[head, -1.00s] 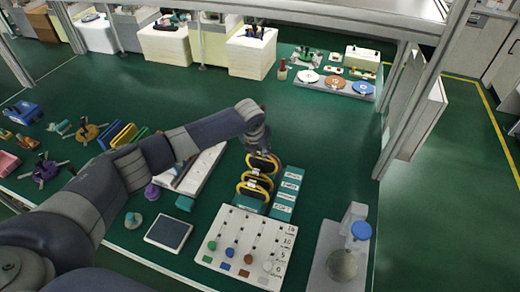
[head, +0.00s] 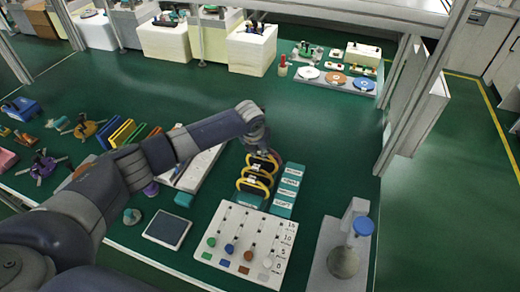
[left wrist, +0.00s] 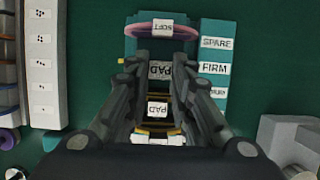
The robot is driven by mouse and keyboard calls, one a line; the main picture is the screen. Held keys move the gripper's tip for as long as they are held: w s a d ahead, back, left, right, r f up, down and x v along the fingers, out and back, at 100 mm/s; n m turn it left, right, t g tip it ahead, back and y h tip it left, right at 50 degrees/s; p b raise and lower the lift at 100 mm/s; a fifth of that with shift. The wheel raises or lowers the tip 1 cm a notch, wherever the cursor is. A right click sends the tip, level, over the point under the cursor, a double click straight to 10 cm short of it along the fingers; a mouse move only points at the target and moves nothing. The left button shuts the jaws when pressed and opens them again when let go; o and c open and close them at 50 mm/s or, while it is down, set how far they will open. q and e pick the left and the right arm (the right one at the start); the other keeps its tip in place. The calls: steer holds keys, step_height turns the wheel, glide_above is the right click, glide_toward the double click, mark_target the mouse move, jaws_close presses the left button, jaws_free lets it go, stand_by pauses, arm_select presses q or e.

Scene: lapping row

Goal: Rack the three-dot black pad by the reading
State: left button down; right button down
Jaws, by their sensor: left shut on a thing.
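My left gripper (head: 262,152) reaches down over the far end of the teal rack (head: 248,203). The dots on this pad cannot be made out. It is at the rack, but I cannot tell whether it is fully seated. My right gripper is not in view.
A white reading board (head: 225,222) with coloured sliders and a 0 to 15 scale stands in front of the rack. A white dot-labelled holder (head: 212,160) lies left. The green table beyond the rack is clear.

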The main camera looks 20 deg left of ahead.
arm_select(q)
steer(key=shift+f+b, duration=0.85)
steer(key=shift+f, duration=0.5)
steer(key=c, duration=1.3)
jaws_free()
steer(key=shift+r, duration=0.1)
steer(key=v, duration=1.2)
